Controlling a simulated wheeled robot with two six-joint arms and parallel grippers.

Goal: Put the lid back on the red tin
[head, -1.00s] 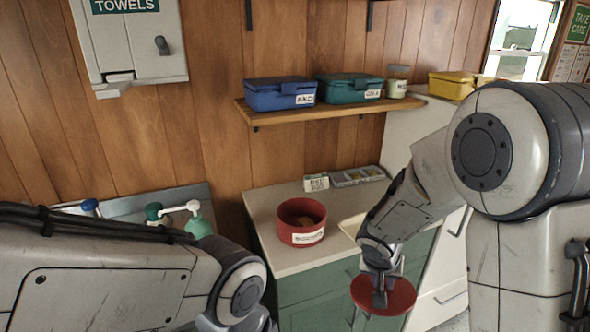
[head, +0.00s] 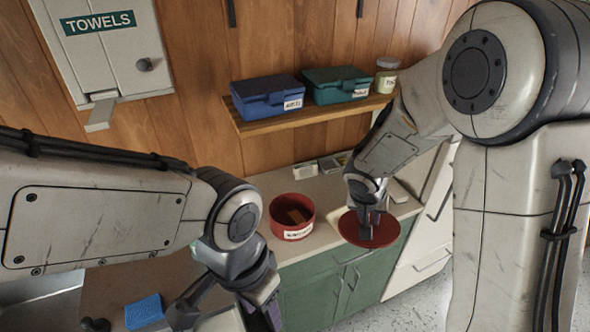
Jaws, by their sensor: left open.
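The red tin (head: 291,217) stands uncovered on the counter, with a white label on its front and something brown inside. My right gripper (head: 366,226) is shut on the round red lid (head: 385,236) from above, its grip partly hidden by the fingers. The lid is roughly level, just right of the tin and apart from it, over the counter's front edge. My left gripper (head: 228,312) is open and empty at the bottom of the view, low and left of the tin, partly cut off by the frame.
A small box (head: 305,170) and a tray stand at the back of the counter (head: 268,185). A shelf (head: 310,114) above holds a blue box (head: 268,96), a teal box (head: 340,85) and a jar (head: 387,76). A blue sponge-like block (head: 144,311) lies lower left.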

